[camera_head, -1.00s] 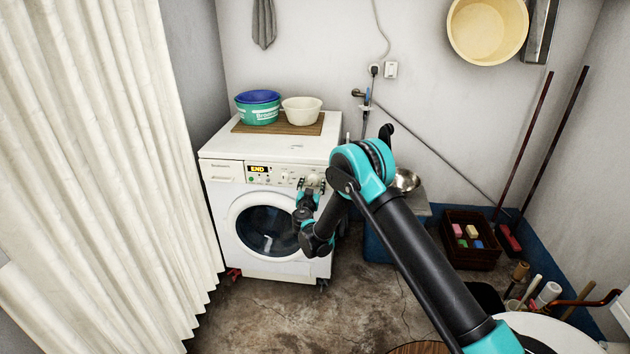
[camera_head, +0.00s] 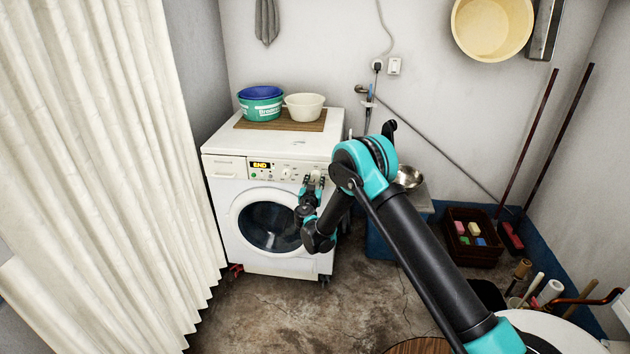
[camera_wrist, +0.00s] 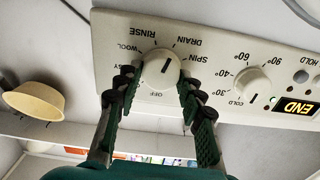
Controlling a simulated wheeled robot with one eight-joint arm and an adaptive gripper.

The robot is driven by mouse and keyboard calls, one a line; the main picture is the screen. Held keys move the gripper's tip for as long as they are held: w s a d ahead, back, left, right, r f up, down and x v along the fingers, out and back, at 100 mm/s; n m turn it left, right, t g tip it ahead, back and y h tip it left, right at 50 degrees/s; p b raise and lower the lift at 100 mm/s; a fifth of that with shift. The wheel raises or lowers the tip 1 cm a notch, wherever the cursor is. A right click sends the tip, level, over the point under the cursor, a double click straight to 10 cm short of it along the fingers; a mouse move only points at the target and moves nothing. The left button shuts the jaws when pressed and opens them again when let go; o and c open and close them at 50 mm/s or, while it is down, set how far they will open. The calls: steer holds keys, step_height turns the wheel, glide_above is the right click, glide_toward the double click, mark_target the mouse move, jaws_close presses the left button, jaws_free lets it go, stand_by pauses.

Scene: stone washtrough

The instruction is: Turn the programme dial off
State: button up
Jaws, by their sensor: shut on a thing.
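The white programme dial (camera_wrist: 159,69) is on the washing machine's control panel, ringed by words such as RINSE, DRAIN, SPIN and WOOL. OFF is printed on the side facing my gripper. The dark line on the dial runs nearly upright in the wrist view, with its upper end between RINSE and DRAIN. My gripper (camera_wrist: 157,84) has one finger on each side of the dial and is shut on it. In the head view, my gripper (camera_head: 312,180) is at the right end of the panel of the washing machine (camera_head: 228,220) and largely hides the dial.
A temperature knob (camera_wrist: 251,86) and the lit END display (camera_wrist: 296,107) are beside the dial. Basins (camera_head: 304,107) stand on the machine's top. A curtain (camera_head: 95,150) hangs at left. A crate (camera_head: 471,242) is on the floor at right.

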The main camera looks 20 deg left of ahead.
steer(key=n, duration=0.5)
steer(key=shift+s, duration=0.1)
steer(key=n, duration=0.4)
steer(key=shift+a, duration=0.15)
steer(key=n, duration=0.5)
steer(key=shift+f, duration=0.15)
steer(key=n, duration=0.5)
steer(key=shift+f, duration=0.1)
steer(key=n, duration=0.5)
steer(key=shift+f+n, duration=0.1)
steer(key=shift+n, duration=0.3)
steer(key=n, duration=0.4)
steer(key=shift+f+n, duration=0.1)
steer(key=shift+n, duration=0.2)
steer(key=n, duration=0.5)
steer(key=shift+d+n, duration=0.15)
steer(key=shift+n, duration=1.05)
steer(key=shift+d+n, duration=0.1)
steer(key=shift+n, duration=1.1)
